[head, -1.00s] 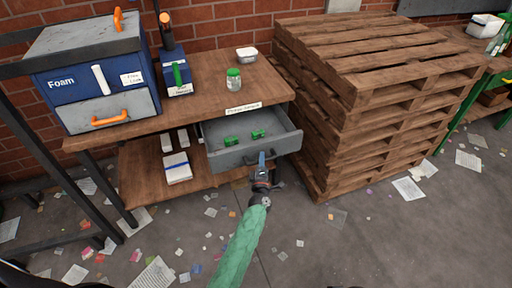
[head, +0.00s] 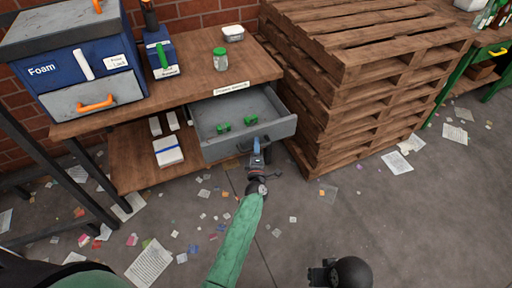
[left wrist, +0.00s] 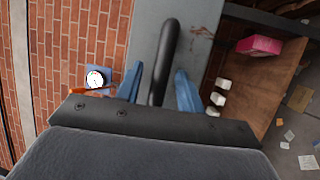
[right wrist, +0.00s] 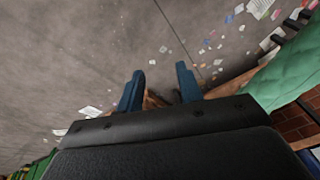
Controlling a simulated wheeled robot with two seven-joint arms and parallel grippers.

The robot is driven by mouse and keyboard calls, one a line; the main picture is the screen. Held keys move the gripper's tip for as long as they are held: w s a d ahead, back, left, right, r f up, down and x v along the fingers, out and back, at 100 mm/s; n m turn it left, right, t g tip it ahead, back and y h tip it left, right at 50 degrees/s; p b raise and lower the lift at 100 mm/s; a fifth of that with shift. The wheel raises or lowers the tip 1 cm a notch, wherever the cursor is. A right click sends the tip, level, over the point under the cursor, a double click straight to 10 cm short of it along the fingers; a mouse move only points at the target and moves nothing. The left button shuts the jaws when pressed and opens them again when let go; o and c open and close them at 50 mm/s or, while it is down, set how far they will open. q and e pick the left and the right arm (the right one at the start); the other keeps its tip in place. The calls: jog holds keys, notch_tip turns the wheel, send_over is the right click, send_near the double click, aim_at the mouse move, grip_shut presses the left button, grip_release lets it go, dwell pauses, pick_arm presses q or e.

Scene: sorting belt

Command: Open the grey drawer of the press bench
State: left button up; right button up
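The grey drawer (head: 279,128) of the press bench (head: 190,98) is pulled out, with its inside showing from above. Two small green parts (head: 223,128) lie in it. Its dark bar handle (left wrist: 167,45) lies between the blue fingers of my left gripper (head: 256,150) in the left wrist view. These fingers stand apart, with a narrow gap showing beside the bar, so the gripper looks open around it. My right gripper (right wrist: 160,85) is open and empty above the floor, away from the bench.
A tall stack of wooden pallets (head: 365,75) stands close to the right of the drawer. A blue Foam box (head: 60,70) with an orange-handled grey front and a green-lidded jar (head: 221,62) stand on the bench. Paper scraps litter the open floor.

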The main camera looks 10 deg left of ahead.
pick_arm(q)
jog(key=shift+s, duration=0.1)
pick_arm(e)
jog(key=shift+w, duration=0.1)
